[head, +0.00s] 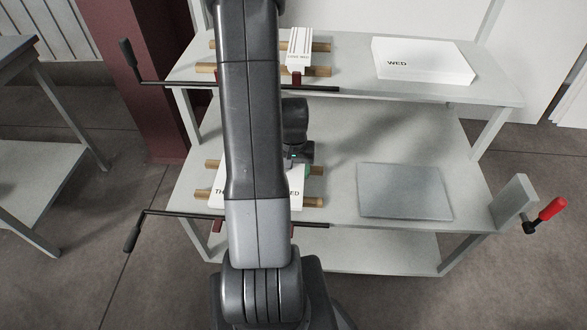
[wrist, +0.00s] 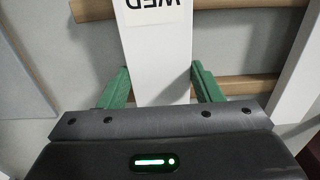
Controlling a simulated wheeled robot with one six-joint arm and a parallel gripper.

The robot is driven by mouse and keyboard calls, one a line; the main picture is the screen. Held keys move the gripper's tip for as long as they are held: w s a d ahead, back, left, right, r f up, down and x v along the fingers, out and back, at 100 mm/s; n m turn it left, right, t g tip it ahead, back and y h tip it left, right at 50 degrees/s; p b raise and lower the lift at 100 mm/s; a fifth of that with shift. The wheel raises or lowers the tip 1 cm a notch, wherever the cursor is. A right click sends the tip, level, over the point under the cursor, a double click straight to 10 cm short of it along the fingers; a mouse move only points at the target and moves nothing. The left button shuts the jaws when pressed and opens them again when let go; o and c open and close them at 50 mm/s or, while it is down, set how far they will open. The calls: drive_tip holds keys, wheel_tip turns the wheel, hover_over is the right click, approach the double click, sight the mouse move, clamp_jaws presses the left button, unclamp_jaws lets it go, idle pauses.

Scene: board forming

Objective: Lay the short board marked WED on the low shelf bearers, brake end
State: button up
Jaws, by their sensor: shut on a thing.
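The white short board marked WED (wrist: 158,55) lies between the green fingers of my gripper (wrist: 158,88), which is shut on it. In the wrist view its label reads upside down and its far end is cut off. Wooden bearers (wrist: 250,85) pass crosswise beneath it; I cannot tell whether it touches them. In the head view my arm hides most of the board (head: 295,183), leaving the letters "ED" visible at the low shelf bearers (head: 315,170). My gripper is mostly hidden there too.
Another white board, its label starting "TH" (head: 222,183), lies left on the low bearers. A grey plate (head: 405,190) lies right on the low shelf. The upper shelf holds a white block marked WED (head: 425,62) and a narrow board (head: 297,45).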

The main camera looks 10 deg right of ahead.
drive_tip(key=shift+f+b, duration=0.3)
drive_tip(key=shift+f, duration=0.3)
drive_tip(key=shift+f, duration=0.3)
drive_tip(key=o, duration=1.6)
drive_tip(key=shift+c, duration=0.2)
drive_tip(key=shift+r, duration=0.1)
wheel_tip(320, 180, up, 14)
drive_tip(key=p, duration=0.1)
drive_tip(key=shift+p, duration=0.3)
drive_tip(key=shift+f, duration=0.25)
